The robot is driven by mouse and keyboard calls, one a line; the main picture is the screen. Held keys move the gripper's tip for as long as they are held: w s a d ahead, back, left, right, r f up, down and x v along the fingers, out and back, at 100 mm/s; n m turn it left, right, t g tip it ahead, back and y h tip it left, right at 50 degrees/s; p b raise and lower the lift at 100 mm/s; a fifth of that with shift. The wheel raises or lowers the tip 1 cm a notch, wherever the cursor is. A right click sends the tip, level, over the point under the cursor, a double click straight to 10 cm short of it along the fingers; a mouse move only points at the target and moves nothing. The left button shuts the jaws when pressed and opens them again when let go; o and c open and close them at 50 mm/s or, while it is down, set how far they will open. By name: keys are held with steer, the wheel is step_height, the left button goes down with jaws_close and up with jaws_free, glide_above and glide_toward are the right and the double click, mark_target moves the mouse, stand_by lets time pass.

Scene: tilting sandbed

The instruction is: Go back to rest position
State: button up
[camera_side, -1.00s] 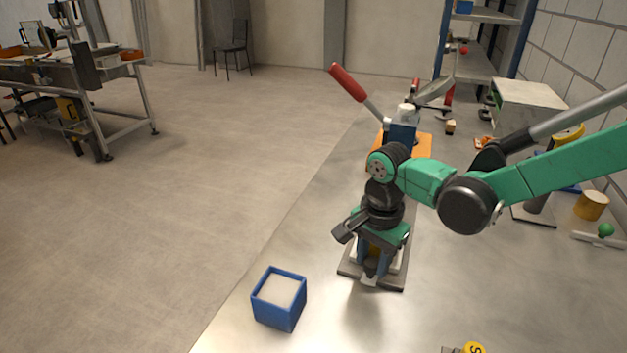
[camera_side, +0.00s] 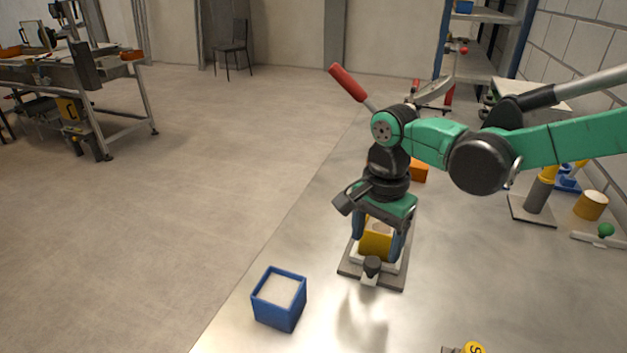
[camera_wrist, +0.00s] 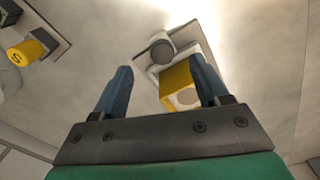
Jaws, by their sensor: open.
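My gripper (camera_side: 380,236) is open, with its dark blue fingers pointing down over a small grey fixture (camera_side: 348,271) on the metal table. A yellow block (camera_side: 376,246) with a round pale recess sits on the fixture. In the wrist view, the block (camera_wrist: 176,86) shows between my two fingers (camera_wrist: 160,90), nearer the right one. I cannot tell from the views whether that finger touches it. A dark round knob (camera_side: 372,264) stands at the fixture's near end.
A blue box with pale filling (camera_side: 279,298) stands left of the fixture. A red-handled lever (camera_side: 347,82) is behind my arm. A yellow-topped post (camera_side: 541,188) and a yellow cylinder (camera_side: 591,205) are at right.

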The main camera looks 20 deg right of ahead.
steer(key=shift+r, duration=0.4)
